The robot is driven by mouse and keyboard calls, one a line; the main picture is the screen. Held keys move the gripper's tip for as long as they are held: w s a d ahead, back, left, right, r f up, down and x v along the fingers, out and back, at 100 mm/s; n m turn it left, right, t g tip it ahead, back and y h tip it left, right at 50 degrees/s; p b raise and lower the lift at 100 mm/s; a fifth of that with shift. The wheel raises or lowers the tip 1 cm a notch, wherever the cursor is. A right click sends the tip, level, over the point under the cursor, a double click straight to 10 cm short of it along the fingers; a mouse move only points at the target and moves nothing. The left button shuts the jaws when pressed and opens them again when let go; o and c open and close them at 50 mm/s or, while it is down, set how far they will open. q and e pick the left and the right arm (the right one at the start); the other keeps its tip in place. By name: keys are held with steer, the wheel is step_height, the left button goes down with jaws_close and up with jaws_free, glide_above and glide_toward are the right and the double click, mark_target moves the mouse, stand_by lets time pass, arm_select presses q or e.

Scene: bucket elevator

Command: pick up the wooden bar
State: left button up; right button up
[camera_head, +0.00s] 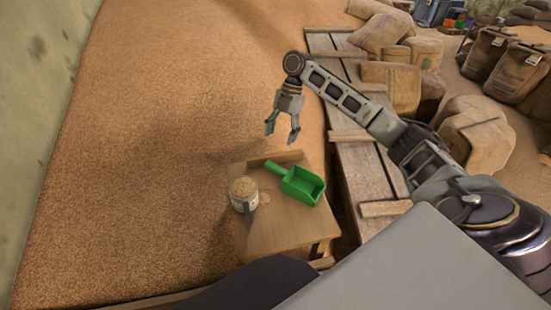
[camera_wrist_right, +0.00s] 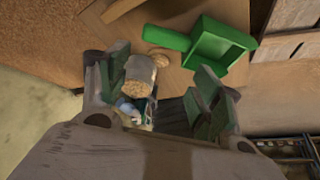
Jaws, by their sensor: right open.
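I cannot make out a separate wooden bar with certainty. A light wooden strip (camera_wrist_right: 122,9) shows at the top left of the right wrist view; I cannot tell whether it is a loose bar or part of the small wooden table (camera_head: 285,229). My right gripper (camera_head: 281,132) is open and empty, pointing down above the grain beyond the table's far edge. Its spread green-tipped fingers also show in the right wrist view (camera_wrist_right: 163,100). My left gripper is not in view.
Some grain is spilled beside the can. A plank platform (camera_head: 362,172) runs to the right, with several sacks (camera_head: 392,86) beyond. Loose grain (camera_head: 150,150) covers the left.

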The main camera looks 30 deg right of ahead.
mark_target(275, 154)
steer(key=a, duration=0.1)
steer(key=w+a, duration=0.1)
steer(key=a, duration=0.1)
steer(key=shift+w+a+r+h+p, duration=0.1)
steer(key=shift+w+h+p, duration=0.1)
steer(key=shift+h+p, duration=0.2)
steer(key=c, duration=0.3)
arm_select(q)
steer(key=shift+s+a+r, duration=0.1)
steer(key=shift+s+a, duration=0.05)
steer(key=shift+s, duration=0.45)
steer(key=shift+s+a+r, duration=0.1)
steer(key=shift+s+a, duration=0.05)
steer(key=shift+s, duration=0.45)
arm_select(e)
steer(key=shift+w+d+f+m+t+h, duration=0.4)
steer(key=shift+w+d+m+h, duration=0.2)
steer(key=shift+m, duration=0.95)
steer(key=shift+w+d+f+m+t+h, duration=0.35)
steer(key=shift+w+d+m+h, duration=0.3)
steer(key=shift+m, duration=0.95)
steer(key=shift+w+d+f+m+t+h, duration=0.25)
steer(key=shift+w+d+f+m+h, duration=0.3)
steer(key=shift+m, duration=1)
steer(key=shift+c, duration=0.2)
steer(key=shift+d, duration=0.15)
